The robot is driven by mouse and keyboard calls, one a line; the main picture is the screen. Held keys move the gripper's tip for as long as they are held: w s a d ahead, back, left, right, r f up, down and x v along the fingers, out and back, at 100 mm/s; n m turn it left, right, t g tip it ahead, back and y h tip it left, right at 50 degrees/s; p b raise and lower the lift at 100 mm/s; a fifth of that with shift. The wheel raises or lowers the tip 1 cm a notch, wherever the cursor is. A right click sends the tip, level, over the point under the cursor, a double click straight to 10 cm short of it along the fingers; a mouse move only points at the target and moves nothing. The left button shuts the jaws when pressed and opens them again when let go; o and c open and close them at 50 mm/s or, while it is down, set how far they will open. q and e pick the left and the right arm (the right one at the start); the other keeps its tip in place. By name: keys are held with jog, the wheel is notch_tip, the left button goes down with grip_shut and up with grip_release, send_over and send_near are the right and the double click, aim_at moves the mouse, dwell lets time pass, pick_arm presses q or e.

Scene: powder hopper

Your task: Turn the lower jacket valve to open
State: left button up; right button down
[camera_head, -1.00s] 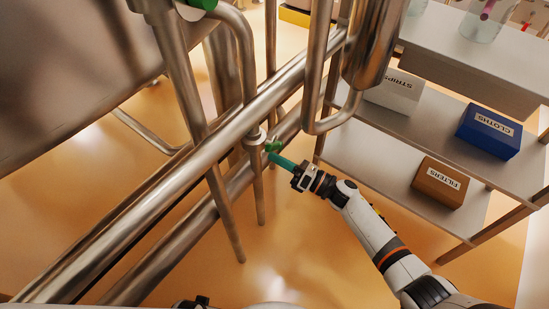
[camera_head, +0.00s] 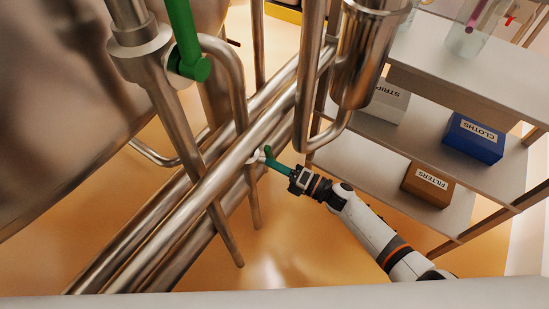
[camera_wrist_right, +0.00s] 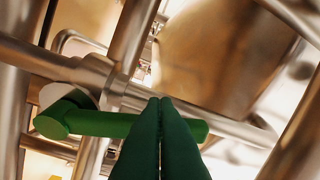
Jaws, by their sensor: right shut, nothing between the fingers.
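The lower valve (camera_head: 256,155) is on a steel pipe low among the pipework, with a small green handle (camera_head: 268,151). In the right wrist view, the green lever handle (camera_wrist_right: 98,124) lies almost level, its round hub end at left. My right gripper (camera_head: 270,162) is at this handle, its green fingers shut with nothing between them. In the wrist view the fingertips (camera_wrist_right: 160,101) overlap the lever's middle and hide part of it; I cannot tell whether they touch it. My left gripper is not in view.
A larger valve with a long green handle (camera_head: 185,40) is higher up at left. Thick steel pipes (camera_head: 190,205) run diagonally beside the lower valve. At right, a shelf rack (camera_head: 370,155) holds a blue CLOTHS box (camera_head: 473,139), a brown FILTERS box (camera_head: 427,187) and a white box (camera_head: 388,105).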

jog(key=shift+w+d+r+m+h+p, duration=0.2)
jog(key=shift+w+r+m+p, duration=0.2)
jog(key=shift+m, duration=0.3)
jog(key=shift+w+d+r+m+h+p, duration=0.15)
jog(key=shift+w+r+m+p, duration=0.1)
jog(key=shift+w+m+p, duration=0.35)
jog(key=shift+s+d, duration=0.1)
jog(key=v, duration=1.1)
jog(key=shift+s+d+b, duration=0.2)
jog(key=shift+d+b, duration=0.15)
jog(key=shift+b, duration=0.1)
jog(key=shift+f, duration=0.15)
dwell(0.9)
